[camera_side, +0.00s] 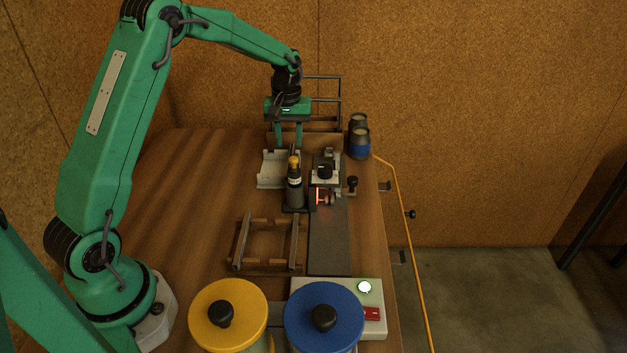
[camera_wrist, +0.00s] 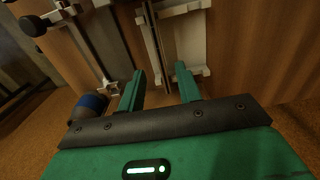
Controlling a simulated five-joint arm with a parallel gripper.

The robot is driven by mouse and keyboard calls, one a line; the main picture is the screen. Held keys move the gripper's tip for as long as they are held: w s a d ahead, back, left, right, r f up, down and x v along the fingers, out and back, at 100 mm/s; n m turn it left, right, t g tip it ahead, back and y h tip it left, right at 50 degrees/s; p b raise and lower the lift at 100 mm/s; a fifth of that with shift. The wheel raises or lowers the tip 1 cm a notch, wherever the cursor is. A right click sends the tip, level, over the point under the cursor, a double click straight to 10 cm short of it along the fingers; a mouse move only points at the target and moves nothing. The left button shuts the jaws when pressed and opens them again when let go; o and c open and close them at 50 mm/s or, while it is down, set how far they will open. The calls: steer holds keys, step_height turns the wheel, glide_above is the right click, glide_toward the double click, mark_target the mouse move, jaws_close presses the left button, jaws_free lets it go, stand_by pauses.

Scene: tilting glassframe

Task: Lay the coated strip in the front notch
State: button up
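My gripper (camera_side: 288,145) points down at the back of the table, just behind the pale tray (camera_side: 270,182). The pale tray also shows beyond the fingertips in the wrist view (camera_wrist: 198,72). I cannot pick out the coated strip for certain in either view. A wooden frame with two raised rails (camera_side: 242,243) stands nearer the side camera. Its notches are too small to tell apart.
A dark bottle with a yellow cap (camera_side: 295,188) and a red-lit device (camera_side: 322,172) stand in front of my gripper. A yellow-lidded jar (camera_side: 245,300), a blue-lidded jar (camera_side: 345,310) and a control box (camera_side: 374,294) fill the near edge. Dark-blue jars (camera_side: 359,145) stand at right.

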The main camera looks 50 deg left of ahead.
steer(key=shift+r, duration=0.95)
steer(key=shift+d+r, duration=0.1)
steer(key=shift+r, duration=0.1)
steer(key=s+d+r+m+t, duration=0.35)
steer(key=s+d+r, duration=0.45)
steer(key=s+r, duration=0.45)
steer(key=s+d+m+t, duration=0.1)
steer(key=s+d+m, duration=0.1)
steer(key=s, duration=0.5)
steer(key=s+d+r+m+t, duration=0.1)
steer(key=s+d+m, duration=0.2)
steer(key=s, duration=0.5)
steer(key=shift+s, duration=0.3)
